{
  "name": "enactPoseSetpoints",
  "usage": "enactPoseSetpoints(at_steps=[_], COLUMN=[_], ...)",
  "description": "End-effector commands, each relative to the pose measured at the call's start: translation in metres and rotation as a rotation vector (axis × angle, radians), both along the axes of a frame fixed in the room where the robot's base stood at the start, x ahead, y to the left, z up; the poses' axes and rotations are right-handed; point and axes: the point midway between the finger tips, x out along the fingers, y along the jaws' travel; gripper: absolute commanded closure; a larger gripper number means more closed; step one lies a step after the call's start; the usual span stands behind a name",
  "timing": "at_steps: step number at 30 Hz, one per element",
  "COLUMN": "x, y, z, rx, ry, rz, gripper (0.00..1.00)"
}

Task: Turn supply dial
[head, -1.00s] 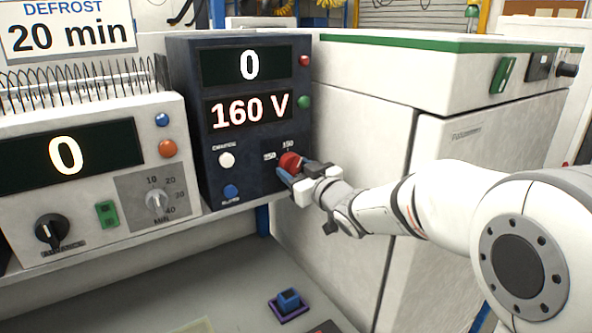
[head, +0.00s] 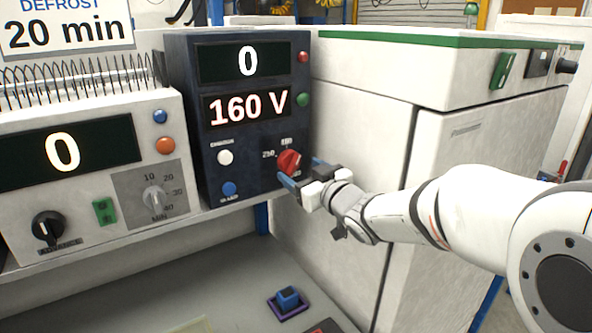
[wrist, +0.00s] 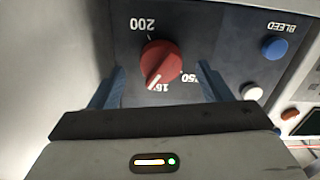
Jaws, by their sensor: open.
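The supply dial is a red knob (head: 289,162) on the lower right of the dark blue supply unit (head: 185,110). The supply display (head: 248,107) reads 160 V, and the upper one (head: 246,62) reads 0.
A white button (head: 225,157) and a blue BLEED button (head: 229,188) sit left of the dial. The defrost timer unit (head: 90,185) stands at the left. A white cabinet (head: 350,130) is at the right. A blue block (head: 288,298) sits on the surface below.

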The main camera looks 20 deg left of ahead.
Motion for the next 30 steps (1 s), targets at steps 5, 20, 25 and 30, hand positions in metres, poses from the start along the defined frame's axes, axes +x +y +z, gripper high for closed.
enactPoseSetpoints(at_steps=[5, 20, 25, 30], x=[-0.019, -0.029, -0.029, -0.029], y=[-0.024, -0.035, -0.035, -0.035], z=[0.000, 0.000, 0.000, 0.000], rx=[0.000, 0.000, 0.000, 0.000], ry=[-0.002, 0.000, 0.000, 0.000], rz=[-0.003, 0.000, -0.001, -0.001], gripper=[0.29, 0.29, 0.29, 0.29])
